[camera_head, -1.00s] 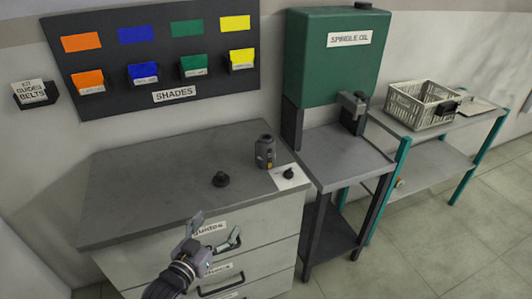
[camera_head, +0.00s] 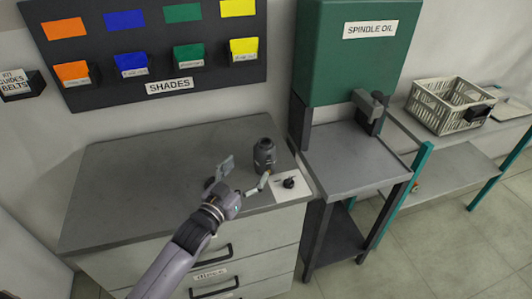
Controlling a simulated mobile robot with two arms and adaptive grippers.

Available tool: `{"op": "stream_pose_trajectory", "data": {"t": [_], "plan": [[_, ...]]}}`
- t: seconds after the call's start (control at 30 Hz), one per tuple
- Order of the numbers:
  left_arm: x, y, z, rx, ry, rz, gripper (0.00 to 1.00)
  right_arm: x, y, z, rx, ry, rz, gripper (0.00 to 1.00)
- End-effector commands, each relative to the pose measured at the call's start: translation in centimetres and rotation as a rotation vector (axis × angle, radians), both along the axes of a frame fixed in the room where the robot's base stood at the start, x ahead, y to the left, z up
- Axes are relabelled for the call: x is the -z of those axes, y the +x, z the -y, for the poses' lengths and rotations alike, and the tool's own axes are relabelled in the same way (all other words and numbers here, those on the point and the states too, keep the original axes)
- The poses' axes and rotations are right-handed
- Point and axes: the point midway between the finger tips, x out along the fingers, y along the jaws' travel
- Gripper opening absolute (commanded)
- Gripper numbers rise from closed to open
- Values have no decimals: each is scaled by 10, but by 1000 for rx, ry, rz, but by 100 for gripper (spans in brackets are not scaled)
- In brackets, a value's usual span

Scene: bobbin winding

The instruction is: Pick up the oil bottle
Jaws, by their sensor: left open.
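A dark grey bottle (camera_head: 264,155), which looks like the oil bottle, stands upright on the grey cabinet top near its right back part. My left gripper (camera_head: 245,174) is open and empty, just in front and to the left of the bottle. Its right finger appears close to the lower part of the bottle; I cannot tell whether they touch. A small black knob-like piece (camera_head: 209,183) is mostly hidden behind the gripper. My right gripper is not in view.
A small black piece (camera_head: 289,182) sits on a white card (camera_head: 283,192) right of the bottle. The cabinet top (camera_head: 130,180) is clear at left. A green spindle oil tank (camera_head: 350,60) stands over a grey stand (camera_head: 352,165). A crate (camera_head: 440,117) is on the right shelf.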

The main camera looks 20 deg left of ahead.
Motion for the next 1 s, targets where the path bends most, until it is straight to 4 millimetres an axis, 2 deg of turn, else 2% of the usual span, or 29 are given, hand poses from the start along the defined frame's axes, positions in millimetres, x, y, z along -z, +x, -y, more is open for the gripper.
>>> {"op": "stream_pose_trajectory", "data": {"t": [0.03, 0.13, 0.3, 0.43, 0.53, 0.7, 0.8, 1.0], "plan": [[-4, 13, 3, 0, -1, 2, 80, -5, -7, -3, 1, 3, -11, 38], [-4, 34, 6, 0, 0, 1, 80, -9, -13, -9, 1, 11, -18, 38], [-2, 58, 11, 0, -1, 0, 80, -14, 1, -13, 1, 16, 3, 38], [-1, 66, 13, 1, 0, 0, 80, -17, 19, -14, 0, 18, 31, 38], [-5, 73, 13, 0, 0, 0, 80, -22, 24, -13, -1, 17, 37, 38], [-14, 99, 13, 0, 0, 1, 80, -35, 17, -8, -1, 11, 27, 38], [-10, 110, 16, 0, -2, -1, 80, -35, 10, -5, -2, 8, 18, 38], [-8, 118, 17, 0, -2, -1, 80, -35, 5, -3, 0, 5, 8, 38]]}}
